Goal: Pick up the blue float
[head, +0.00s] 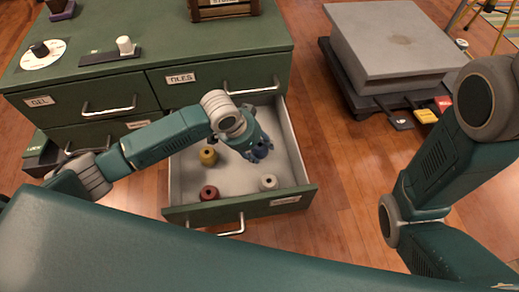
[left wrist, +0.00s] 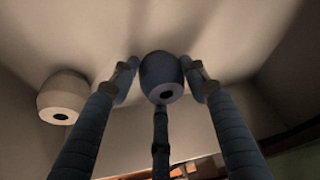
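The blue float (left wrist: 161,76) is round with a dark hole and sits between the fingertips of my left gripper (left wrist: 160,78) in the left wrist view. The fingers close in around its sides and appear to touch it. In the head view my left gripper (head: 252,145) reaches down into the open drawer (head: 230,178), and the blue float (head: 261,152) is partly hidden by the fingers. I cannot tell whether it is clear of the drawer floor. My right arm shows at the right of the head view, but its gripper does not.
A yellow float (head: 208,155), a red float (head: 209,192) and a white float (head: 268,182) stand in the drawer; the white float (left wrist: 62,97) also shows in the left wrist view. The drawer walls surround my gripper. A grey platform scale (head: 392,45) stands on the floor to the right.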

